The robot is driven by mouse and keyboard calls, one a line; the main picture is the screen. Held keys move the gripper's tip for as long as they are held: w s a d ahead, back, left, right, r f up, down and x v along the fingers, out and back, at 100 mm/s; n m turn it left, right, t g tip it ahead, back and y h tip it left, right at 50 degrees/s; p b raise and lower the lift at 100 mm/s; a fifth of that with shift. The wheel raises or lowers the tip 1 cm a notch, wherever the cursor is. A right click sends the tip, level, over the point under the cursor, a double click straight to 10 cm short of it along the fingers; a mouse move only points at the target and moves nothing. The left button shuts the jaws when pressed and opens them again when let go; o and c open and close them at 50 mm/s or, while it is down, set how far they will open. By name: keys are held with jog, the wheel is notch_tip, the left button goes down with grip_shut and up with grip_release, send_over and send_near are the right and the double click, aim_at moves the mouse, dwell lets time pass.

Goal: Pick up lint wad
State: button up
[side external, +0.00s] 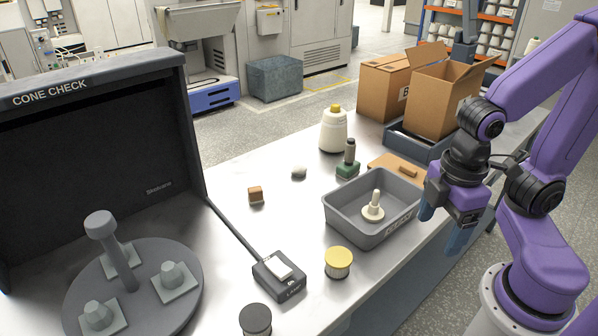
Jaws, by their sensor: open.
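The lint wad (299,172) appears as a small, pale grey-white lump on the bare metal table, near the middle of the view. My gripper (442,232) is at the right, beside the right end of the grey tray and near the table's front edge. Its two blue fingers point down and are apart, with nothing seen between them. The gripper is well to the right of the lint wad and not touching it. Nothing hides the lint wad.
The grey tray (345,225) holds a cream peg-like piece (373,208). Around the wad stand a brown block (255,194), a green-based stand (347,169) and a cream bottle-shaped cone (334,132). A yellow-topped bobbin (338,261) and black switch box (279,275) are in front.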

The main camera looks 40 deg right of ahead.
jog(key=w+a+f+n+t+h, duration=0.1)
jog(key=w+f+n+t+h, duration=0.15)
jog(key=w, duration=0.85)
jog(key=w+a+f+n+t+h, duration=0.1)
jog(key=w+f+n+h, duration=0.2)
jog(key=w, duration=0.9)
jog(key=n+t+h, duration=0.4)
jog(key=n+h, duration=0.1)
jog(key=n, duration=0.2)
send_near(298, 171)
jog(key=x, duration=0.4)
jog(key=shift+d+f, duration=0.1)
jog(key=shift+d, duration=0.25)
jog(key=shift+x, duration=2.9)
jog(key=shift+w+a, duration=0.15)
jog(key=shift+a, duration=0.05)
jog(key=c, duration=1)
jog(key=shift+c, duration=0.2)
